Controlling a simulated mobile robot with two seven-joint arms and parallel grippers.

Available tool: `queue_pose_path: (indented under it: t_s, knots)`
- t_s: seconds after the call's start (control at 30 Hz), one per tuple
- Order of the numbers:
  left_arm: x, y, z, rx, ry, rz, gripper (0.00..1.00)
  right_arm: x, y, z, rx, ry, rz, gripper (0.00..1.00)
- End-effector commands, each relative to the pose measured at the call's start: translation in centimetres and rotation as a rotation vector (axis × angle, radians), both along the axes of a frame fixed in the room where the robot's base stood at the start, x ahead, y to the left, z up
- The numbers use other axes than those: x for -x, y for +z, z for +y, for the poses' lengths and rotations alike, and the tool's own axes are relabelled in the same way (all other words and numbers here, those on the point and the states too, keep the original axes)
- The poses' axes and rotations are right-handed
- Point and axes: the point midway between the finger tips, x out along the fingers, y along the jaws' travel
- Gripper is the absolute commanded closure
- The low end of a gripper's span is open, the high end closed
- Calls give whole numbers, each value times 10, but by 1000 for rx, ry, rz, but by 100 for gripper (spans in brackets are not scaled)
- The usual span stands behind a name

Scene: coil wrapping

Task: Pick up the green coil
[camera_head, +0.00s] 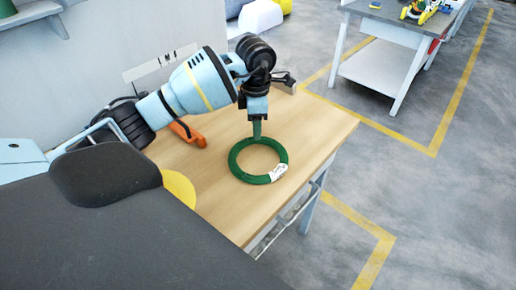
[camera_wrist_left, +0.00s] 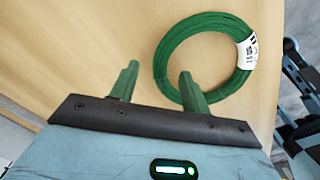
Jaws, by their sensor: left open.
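The green coil (camera_head: 255,179) lies flat on the wooden table, with a white label on its near right side. In the left wrist view the coil (camera_wrist_left: 160,62) shows with its label at the right. My left gripper (camera_head: 257,131) points down over the coil's far edge. In the left wrist view its two green fingers (camera_wrist_left: 159,70) are apart with nothing between them gripped. One finger is outside the ring and the other overlaps its rim, its tip near the opening. I cannot tell how high the fingertips are. My right gripper is not in view.
The wooden table (camera_head: 320,125) has free surface around the coil, and its right edge is close by. An orange tool (camera_head: 190,134) lies at the left, behind the coil. A white workbench (camera_head: 385,66) stands farther back at the right. Yellow lines mark the grey floor.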

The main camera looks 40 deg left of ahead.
Motion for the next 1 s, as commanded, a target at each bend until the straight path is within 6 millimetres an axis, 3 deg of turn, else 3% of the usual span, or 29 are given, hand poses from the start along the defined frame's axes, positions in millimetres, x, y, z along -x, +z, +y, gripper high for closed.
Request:
queue_pose_path:
  t_s: [0.3,0.57,0.9,1.0]
  knots:
    - [1,-38,-3,1,0,1,53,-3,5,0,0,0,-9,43]
    - [1,-40,-3,1,0,1,53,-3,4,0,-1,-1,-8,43]
    - [0,-40,-3,0,0,0,97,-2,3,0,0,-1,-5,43]
    - [0,-40,-3,0,0,0,100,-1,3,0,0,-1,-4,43]
